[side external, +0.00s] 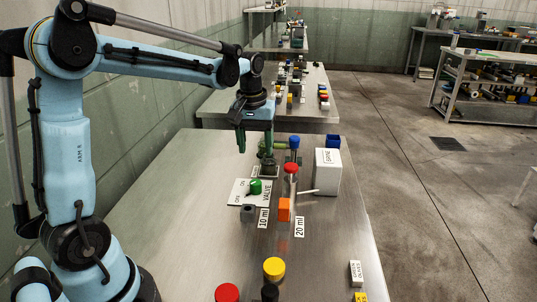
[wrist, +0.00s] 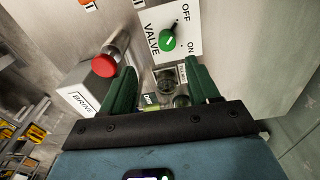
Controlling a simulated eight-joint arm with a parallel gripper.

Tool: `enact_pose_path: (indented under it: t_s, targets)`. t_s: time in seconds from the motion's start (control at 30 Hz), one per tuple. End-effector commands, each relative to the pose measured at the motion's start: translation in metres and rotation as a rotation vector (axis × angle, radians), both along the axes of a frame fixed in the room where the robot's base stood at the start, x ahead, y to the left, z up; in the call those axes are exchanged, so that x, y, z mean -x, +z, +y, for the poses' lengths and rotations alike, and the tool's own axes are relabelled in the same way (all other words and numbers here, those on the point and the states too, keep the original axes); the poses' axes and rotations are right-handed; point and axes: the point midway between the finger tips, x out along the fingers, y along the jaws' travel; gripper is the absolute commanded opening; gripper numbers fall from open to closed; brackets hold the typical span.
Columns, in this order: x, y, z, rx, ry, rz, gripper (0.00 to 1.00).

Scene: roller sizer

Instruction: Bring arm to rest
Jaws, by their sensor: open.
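My gripper (side external: 255,155) hangs from the wrist of my blue arm, fingers pointing down, above the far part of the metal bench (side external: 170,215). Its two green fingers are apart with nothing held between them; they also show spread in the wrist view (wrist: 160,76). The green valve knob (side external: 255,187) sits on a white plate marked VALVE, ON and OFF, nearer the side camera than my gripper. The knob shows in the wrist view (wrist: 167,40), beyond the fingertips and apart from them.
A red-topped post (side external: 291,168), a blue-topped post (side external: 294,142) and a white BRINE box (side external: 328,172) stand right of my gripper. An orange block (side external: 284,210) and a dark grey block (side external: 248,213) sit nearer. Yellow (side external: 274,267) and red (side external: 227,293) knobs are in front.

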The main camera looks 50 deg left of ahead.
Motion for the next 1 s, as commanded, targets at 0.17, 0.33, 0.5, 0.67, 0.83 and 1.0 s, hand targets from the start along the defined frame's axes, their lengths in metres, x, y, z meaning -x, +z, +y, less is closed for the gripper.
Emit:
enact_pose_path:
  t_s: [0.17,0.33,0.5,0.67,0.83,1.0]
  targets:
    - [0.025,0.015,-0.032,-0.040,-0.157,-0.113,0.60]
    - [0.050,0.021,-0.059,-0.085,-0.306,-0.224,0.60]
    - [0.076,0.018,-0.082,-0.133,-0.451,-0.336,0.60]
    - [0.097,0.009,-0.099,-0.179,-0.574,-0.431,0.60]
    - [0.110,0.001,-0.109,-0.213,-0.657,-0.499,0.60]
    - [0.113,-0.003,-0.112,-0.225,-0.683,-0.522,0.60]
